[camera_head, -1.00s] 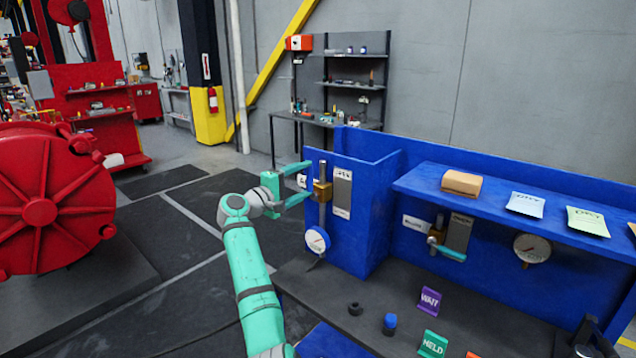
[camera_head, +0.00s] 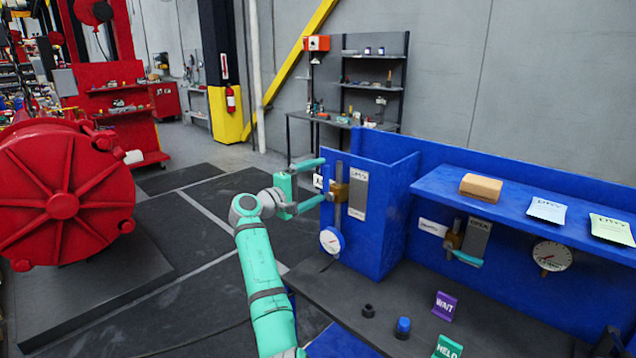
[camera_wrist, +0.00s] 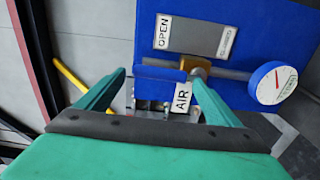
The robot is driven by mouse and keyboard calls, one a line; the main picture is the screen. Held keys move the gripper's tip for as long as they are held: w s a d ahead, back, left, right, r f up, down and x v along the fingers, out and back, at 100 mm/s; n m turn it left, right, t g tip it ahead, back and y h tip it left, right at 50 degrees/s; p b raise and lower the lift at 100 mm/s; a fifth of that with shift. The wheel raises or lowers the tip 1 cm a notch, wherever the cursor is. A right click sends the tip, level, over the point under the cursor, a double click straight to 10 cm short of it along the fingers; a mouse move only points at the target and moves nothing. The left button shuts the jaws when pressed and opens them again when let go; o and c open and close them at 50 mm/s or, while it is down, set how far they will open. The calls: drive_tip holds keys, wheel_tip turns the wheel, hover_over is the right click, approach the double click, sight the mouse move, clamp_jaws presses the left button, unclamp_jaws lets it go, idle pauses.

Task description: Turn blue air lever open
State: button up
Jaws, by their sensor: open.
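The air valve's brass body (camera_head: 339,191) sits on a vertical pipe at the left end of the blue panel (camera_head: 388,170). In the wrist view the brass body (camera_wrist: 197,64) lies ahead of my gripper. A blue bar (camera_wrist: 165,65), which looks like the air lever, reaches left from it toward the gap between my fingers. A white AIR tag (camera_wrist: 182,97) hangs below. An OPEN/CLOSED plate (camera_wrist: 195,37) is above. My gripper (camera_head: 323,180) is open with its fingers pointing at the valve. It also shows in the wrist view (camera_wrist: 159,76). Finger contact with the lever cannot be told.
A round gauge (camera_head: 332,240) is below the valve. A second valve (camera_head: 455,241) and gauge (camera_head: 551,256) are farther right, under a blue shelf (camera_head: 430,184). The dark bench top (camera_head: 350,285) carries small parts and signs. A big red wheel (camera_head: 62,205) stands left.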

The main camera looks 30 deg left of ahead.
drive_tip(key=v, duration=0.9)
drive_tip(key=shift+s, duration=0.3)
drive_tip(key=shift+a, duration=0.15)
